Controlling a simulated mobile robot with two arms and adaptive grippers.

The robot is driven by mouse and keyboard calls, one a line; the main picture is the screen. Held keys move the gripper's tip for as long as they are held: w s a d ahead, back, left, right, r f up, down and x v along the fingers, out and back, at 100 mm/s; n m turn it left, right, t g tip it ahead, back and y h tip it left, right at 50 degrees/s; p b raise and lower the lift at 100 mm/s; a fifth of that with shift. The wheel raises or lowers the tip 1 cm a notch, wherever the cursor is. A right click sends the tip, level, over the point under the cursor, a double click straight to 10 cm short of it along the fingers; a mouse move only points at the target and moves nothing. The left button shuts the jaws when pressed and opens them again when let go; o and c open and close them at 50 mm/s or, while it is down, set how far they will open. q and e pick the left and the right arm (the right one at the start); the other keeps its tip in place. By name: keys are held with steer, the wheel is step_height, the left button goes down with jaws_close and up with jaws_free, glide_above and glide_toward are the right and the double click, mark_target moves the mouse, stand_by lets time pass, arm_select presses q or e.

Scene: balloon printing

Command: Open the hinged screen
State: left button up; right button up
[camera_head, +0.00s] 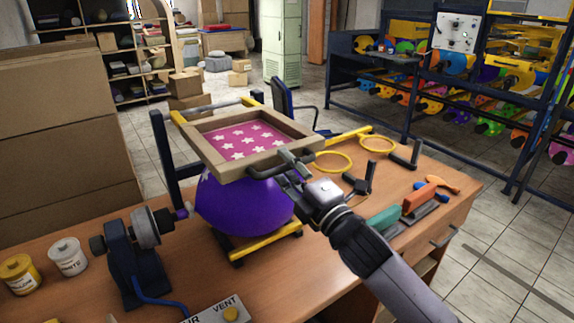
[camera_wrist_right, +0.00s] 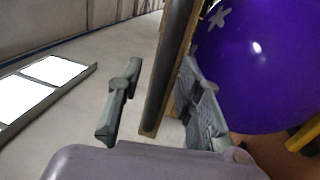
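The hinged screen is a wooden frame (camera_head: 210,150) with pink mesh and white stars (camera_head: 240,138). It lies roughly level over a purple balloon (camera_head: 245,205), which also shows in the right wrist view (camera_wrist_right: 265,65). A dark bar handle runs along the frame's near right side; in the right wrist view the handle (camera_wrist_right: 168,65) passes between my fingers. My right gripper (camera_head: 290,164) is at this handle, its fingers apart on either side of it. A gap shows between the left finger and the bar in the wrist view (camera_wrist_right: 160,105). My left gripper is not in view.
The wooden table (camera_head: 400,255) carries yellow rings (camera_head: 333,162), squeegee-like tools (camera_head: 408,207), ink jars (camera_head: 68,256) and a blue inflating device (camera_head: 133,262). A vent control box (camera_head: 218,310) sits at the front. A dark upright post (camera_head: 163,158) stands left of the screen.

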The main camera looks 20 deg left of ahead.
steer(key=shift+c, duration=0.4)
jaws_close()
stand_by(0.5)
